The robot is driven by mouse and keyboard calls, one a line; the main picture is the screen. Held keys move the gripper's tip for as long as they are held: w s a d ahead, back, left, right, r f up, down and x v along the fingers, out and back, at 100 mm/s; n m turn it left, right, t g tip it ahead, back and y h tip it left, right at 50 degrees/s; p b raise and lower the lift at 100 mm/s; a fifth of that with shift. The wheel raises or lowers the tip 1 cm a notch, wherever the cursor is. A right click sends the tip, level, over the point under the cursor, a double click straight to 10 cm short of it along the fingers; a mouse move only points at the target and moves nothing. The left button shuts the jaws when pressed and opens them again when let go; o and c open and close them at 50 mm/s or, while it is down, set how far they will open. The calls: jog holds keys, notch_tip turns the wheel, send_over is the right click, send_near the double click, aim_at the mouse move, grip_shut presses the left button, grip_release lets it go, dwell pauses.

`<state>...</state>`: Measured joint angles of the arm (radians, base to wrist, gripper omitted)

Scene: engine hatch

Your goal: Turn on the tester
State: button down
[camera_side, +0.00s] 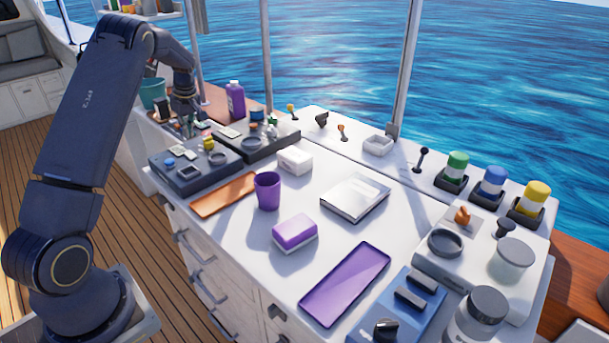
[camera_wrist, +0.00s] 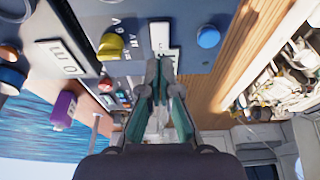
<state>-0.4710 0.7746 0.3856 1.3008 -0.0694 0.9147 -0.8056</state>
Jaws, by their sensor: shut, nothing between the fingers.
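The dark panel box (camera_side: 180,178), which looks like the tester, stands at the left end of the white counter. It carries a blue button, a yellow knob and white switch-like pieces. In the wrist view its face fills the top, with the yellow knob (camera_wrist: 110,46), the blue button (camera_wrist: 208,37) and a white marked rocker-like piece (camera_wrist: 160,38). Another white marked piece (camera_wrist: 62,60) is at the left. My gripper (camera_wrist: 161,64) is shut and empty, its tips overlapping the lower end of the middle white piece; contact cannot be told. My gripper (camera_side: 187,112) is above the box's far side.
A second dark box (camera_side: 262,145) adjoins behind. A purple bottle (camera_side: 236,100) and teal cup (camera_side: 153,93) stand beyond. An orange tray (camera_side: 224,195), purple cup (camera_side: 267,191) and white box (camera_side: 295,160) are nearby. Counter space between the cup and the purple sponge (camera_side: 294,230) is clear.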

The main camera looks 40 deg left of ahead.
aim_at(187, 151)
jog(key=v, duration=0.7)
jog(key=shift+d, duration=0.35)
jog(key=shift+a+r, duration=0.1)
jog(key=shift+a+r+y, duration=0.15)
jog(key=shift+a+y, duration=0.25)
jog(key=shift+a, duration=0.25)
jog(key=x, duration=1.4)
jog(key=shift+d, duration=0.35)
